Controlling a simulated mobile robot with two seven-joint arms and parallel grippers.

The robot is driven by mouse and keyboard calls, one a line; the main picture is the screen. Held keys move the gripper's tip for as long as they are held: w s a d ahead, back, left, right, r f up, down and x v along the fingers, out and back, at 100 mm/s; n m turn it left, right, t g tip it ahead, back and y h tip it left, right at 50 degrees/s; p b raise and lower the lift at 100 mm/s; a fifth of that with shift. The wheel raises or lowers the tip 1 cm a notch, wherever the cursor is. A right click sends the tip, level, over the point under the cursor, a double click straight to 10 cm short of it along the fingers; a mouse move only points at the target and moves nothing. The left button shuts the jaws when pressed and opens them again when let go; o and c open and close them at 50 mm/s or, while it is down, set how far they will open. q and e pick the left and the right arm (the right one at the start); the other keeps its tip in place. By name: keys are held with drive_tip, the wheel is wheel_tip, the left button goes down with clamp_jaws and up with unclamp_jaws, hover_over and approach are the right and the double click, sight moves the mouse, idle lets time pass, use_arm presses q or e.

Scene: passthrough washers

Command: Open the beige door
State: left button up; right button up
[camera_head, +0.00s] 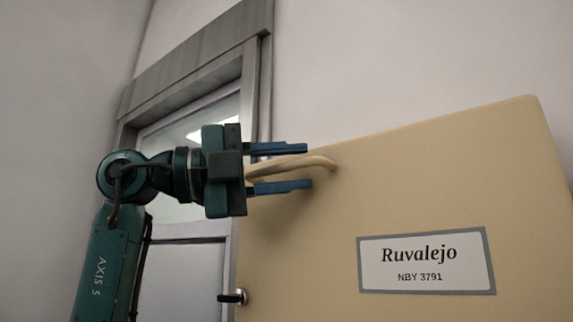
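The beige door (430,200) fills the lower right of the head view, its top edge rising to the right. It carries a grey-framed plate (427,262) reading "Ruvalejo NBY 3791". A beige curved handle (318,162) stands out from its upper left part. My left gripper (308,166) is open, with one blue finger above the handle and one below it. Gaps show between the fingers and the handle. The handle's near end is partly hidden by the gripper. My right gripper is out of view.
A grey-framed doorway or window (185,80) stands behind my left arm, with a glass pane. A small dark latch or knob (232,297) shows at the beige door's lower left edge. Pale walls (400,60) surround it.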

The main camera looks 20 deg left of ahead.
use_arm(q)
clamp_jaws()
idle(0.4)
